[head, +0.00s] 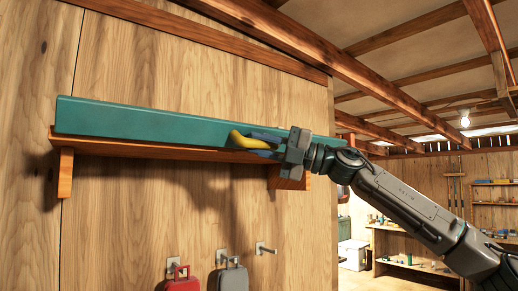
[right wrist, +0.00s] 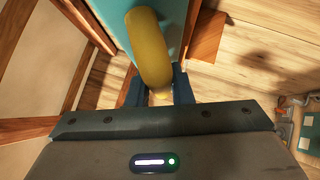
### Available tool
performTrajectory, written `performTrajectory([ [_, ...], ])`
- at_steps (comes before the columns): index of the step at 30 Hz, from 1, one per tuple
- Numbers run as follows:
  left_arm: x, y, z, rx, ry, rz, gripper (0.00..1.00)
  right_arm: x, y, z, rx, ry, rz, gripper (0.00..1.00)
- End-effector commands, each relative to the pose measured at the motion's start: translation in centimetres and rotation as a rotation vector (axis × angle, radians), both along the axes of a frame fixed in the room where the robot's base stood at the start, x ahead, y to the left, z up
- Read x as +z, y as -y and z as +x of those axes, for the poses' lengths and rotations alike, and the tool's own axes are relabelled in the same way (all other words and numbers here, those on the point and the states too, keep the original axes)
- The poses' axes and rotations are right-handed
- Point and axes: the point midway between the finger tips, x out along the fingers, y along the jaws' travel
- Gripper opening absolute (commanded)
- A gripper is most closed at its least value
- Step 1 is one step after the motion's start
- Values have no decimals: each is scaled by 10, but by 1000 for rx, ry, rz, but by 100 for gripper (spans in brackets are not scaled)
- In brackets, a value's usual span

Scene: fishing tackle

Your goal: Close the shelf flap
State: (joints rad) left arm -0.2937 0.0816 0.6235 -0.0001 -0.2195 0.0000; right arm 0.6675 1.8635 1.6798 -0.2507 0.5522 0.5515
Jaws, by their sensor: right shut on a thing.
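The teal shelf flap (head: 150,122) is a long panel that runs along the wooden wall shelf in the head view. Its front face looks roughly upright, but I cannot tell whether it is fully closed. A thick yellow handle (head: 240,140) sits near its right end. My right gripper (head: 262,142) comes from the right and is shut on this handle. In the right wrist view the handle (right wrist: 150,48) rises between the blue fingers (right wrist: 160,88), with the teal flap (right wrist: 115,25) behind it. The inside of the shelf is hidden. My left gripper is out of view.
The wooden shelf board (head: 140,149) rests on brackets against the plank wall. Below it, a red item (head: 182,284) and a grey item (head: 232,277) hang on hooks, and another hook (head: 265,249) is empty. A workbench (head: 400,242) stands far off at right.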

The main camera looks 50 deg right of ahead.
Motion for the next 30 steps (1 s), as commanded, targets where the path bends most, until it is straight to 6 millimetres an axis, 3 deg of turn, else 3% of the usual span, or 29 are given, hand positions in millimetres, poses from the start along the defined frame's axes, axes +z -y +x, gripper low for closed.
performTrajectory([
  [3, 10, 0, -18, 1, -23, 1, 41, 12, 1, 2, -8, -107, 21, 0],
  [6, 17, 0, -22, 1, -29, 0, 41, 18, 2, 4, -7, -197, 44, 0],
  [18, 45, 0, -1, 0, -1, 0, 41, 34, 3, 11, -4, -475, 114, 0],
  [30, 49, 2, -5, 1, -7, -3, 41, 34, 3, 10, -1, -561, 136, 0],
])
